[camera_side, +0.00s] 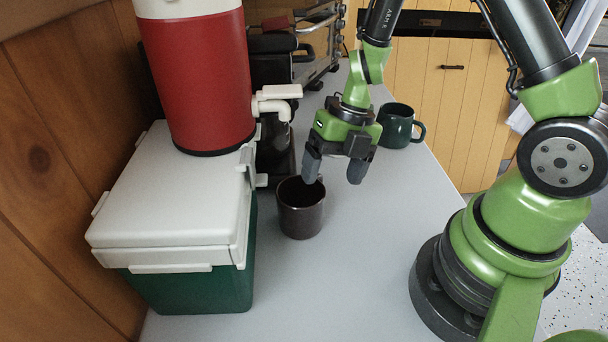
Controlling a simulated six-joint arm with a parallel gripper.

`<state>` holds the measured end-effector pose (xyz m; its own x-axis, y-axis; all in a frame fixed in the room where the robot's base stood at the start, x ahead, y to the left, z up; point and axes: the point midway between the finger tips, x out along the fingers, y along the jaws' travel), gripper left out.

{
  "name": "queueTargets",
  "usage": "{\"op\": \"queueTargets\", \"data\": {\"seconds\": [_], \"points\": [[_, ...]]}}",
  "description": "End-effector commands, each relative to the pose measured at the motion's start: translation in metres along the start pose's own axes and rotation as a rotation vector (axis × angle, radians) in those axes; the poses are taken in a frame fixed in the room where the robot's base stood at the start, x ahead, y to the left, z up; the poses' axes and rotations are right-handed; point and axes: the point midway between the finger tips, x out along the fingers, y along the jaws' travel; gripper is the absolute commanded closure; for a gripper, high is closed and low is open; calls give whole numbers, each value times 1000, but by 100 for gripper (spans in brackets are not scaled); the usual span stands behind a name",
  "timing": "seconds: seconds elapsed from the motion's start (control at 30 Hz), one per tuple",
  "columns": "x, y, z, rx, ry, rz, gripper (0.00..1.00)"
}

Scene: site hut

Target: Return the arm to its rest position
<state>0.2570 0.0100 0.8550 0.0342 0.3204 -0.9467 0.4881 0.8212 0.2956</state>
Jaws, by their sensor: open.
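My gripper (335,172) is open, with its two dark fingers pointing down and apart. It hangs above the grey counter (370,260), and nothing shows between its fingers. A dark brown cup (301,212) stands upright on the counter just below and left of the gripper. The left fingertip overlaps the cup's rim in this view; I cannot tell whether they touch. A dark green mug (396,126) stands upright behind and to the right of the gripper, its handle toward the right.
A red drink cooler (198,85) with a white spigot (277,100) stands on a green cool box (200,290) with a white lid at left. Dark equipment (275,60) stands on the counter at the back. The front of the counter is clear.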

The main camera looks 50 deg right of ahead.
Motion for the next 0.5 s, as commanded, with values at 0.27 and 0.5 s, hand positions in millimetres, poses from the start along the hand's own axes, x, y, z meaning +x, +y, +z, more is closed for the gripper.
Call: {"op": "queueTargets", "data": {"seconds": [0.27,0.5], "points": [[-47,-18,7,-597,-50,-82,20],[-102,-23,0,-1277,-90,-235,20]]}}
